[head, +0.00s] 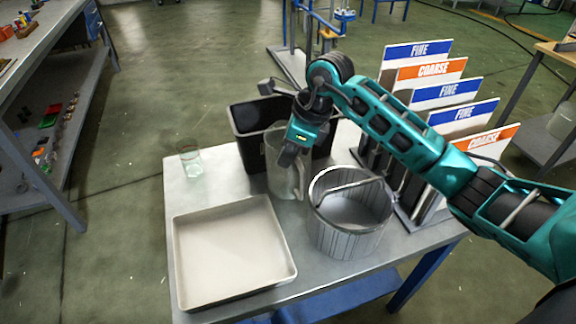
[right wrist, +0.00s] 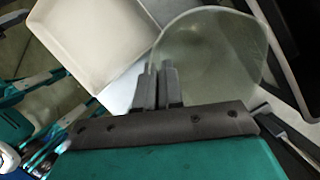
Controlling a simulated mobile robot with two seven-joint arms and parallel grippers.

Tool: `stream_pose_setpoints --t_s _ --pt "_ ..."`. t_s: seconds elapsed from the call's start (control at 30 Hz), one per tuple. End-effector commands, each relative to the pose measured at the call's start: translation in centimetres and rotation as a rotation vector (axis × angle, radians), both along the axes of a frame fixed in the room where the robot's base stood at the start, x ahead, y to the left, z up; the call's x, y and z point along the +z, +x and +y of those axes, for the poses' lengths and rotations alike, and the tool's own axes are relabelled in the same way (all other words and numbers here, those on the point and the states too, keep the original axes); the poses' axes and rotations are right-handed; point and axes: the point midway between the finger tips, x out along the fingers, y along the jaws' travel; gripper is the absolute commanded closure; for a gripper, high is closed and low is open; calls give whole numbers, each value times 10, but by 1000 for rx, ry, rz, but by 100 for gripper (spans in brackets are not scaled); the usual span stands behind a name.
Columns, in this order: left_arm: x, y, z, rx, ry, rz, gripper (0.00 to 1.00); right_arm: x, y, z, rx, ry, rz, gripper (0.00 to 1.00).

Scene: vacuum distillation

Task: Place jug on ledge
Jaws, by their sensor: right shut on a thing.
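The jug (head: 278,178) is a clear, greyish vessel near the middle of the metal table, between the black bin and the slatted bucket. My right gripper (head: 290,155) reaches down to it from above and is shut on its upper part. In the right wrist view the closed fingers (right wrist: 160,88) are at the edge of the jug's round, see-through mouth (right wrist: 213,52). The jug looks about upright; I cannot tell whether its base touches the table. No ledge can be clearly made out. My left gripper is not in view.
On the table (head: 190,205) are a white tray (head: 232,252), a small glass beaker (head: 191,162), a black bin (head: 243,140) and a grey slatted bucket (head: 345,235). A rack of FINE and COARSE signs (head: 450,92) stands at right. Bare tabletop lies around the beaker.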

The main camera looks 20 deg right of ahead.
Motion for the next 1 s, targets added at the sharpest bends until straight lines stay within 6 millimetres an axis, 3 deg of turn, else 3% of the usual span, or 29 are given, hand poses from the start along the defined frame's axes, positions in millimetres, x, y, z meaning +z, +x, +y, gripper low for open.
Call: stream_pose_setpoints --t_s 0.23,0.6,0.63,0.87,1.0 --pt "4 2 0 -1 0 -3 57 -35 -1 1 0 1 4 100" --pt "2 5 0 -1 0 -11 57 -42 0 0 1 0 0 100" --pt "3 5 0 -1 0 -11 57 -41 0 0 0 0 1 90" --pt "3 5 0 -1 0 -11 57 -41 -1 0 1 0 2 68" --pt "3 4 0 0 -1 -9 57 -41 -1 0 1 0 2 68"
